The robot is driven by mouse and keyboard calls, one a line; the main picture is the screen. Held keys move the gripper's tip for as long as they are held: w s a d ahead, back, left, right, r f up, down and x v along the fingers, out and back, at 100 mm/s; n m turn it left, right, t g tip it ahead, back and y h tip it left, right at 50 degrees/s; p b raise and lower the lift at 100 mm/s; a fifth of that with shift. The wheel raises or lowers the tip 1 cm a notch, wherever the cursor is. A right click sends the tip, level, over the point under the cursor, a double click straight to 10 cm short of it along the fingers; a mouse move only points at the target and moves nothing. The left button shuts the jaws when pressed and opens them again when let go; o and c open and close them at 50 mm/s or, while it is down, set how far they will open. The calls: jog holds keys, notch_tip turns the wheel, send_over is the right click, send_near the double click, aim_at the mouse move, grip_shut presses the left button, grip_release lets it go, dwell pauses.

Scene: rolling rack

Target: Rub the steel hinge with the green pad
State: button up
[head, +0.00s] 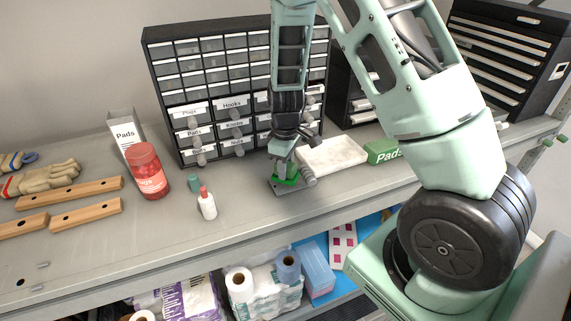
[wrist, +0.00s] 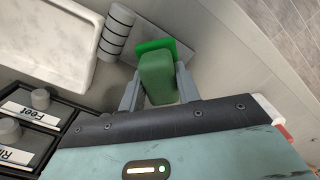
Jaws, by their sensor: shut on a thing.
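The steel hinge (head: 308,174) lies on the grey worktop, with its ribbed barrel on the right of the pad in the head view and at the pad's left in the wrist view (wrist: 117,30). My gripper (head: 285,166) points down over the hinge plate. In the wrist view my gripper (wrist: 158,85) is shut on the green pad (wrist: 158,72), a dark green block with a bright green face. The pad (head: 287,181) is low over the plate and appears to touch it; exact contact is hidden. Part of the plate is covered by pad and fingers.
A drawer cabinet (head: 165,70) stands behind. A small white bottle (head: 207,206) and red jar (head: 148,172) stand left. The worktop's front edge is close.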

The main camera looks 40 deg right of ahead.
jog(key=shift+f+b, duration=0.85)
jog(key=shift+f, duration=0.15)
dwell(0.6)
jog(key=shift+s+d+r+b, duration=0.1)
jog(key=shift+s+d+b, duration=0.2)
jog(key=shift+d, duration=0.65)
jog(key=shift+s+d+b, duration=0.25)
jog(key=shift+d, duration=0.7)
jog(key=shift+w+a+f, duration=0.1)
jog(key=shift+w+a, duration=0.05)
jog(key=shift+a, duration=0.55)
jog(key=shift+w+a+f, duration=0.1)
jog(key=shift+w+a, duration=0.05)
jog(key=shift+a, duration=0.5)
jog(key=shift+w+a+f, duration=0.15)
jog(key=shift+a, duration=0.5)
jog(key=shift+c, duration=0.6)
jog(key=shift+w+d+r+p, duration=0.1)
jog(key=shift+r+p, duration=2.2)
jog(key=shift+r, duration=0.8)
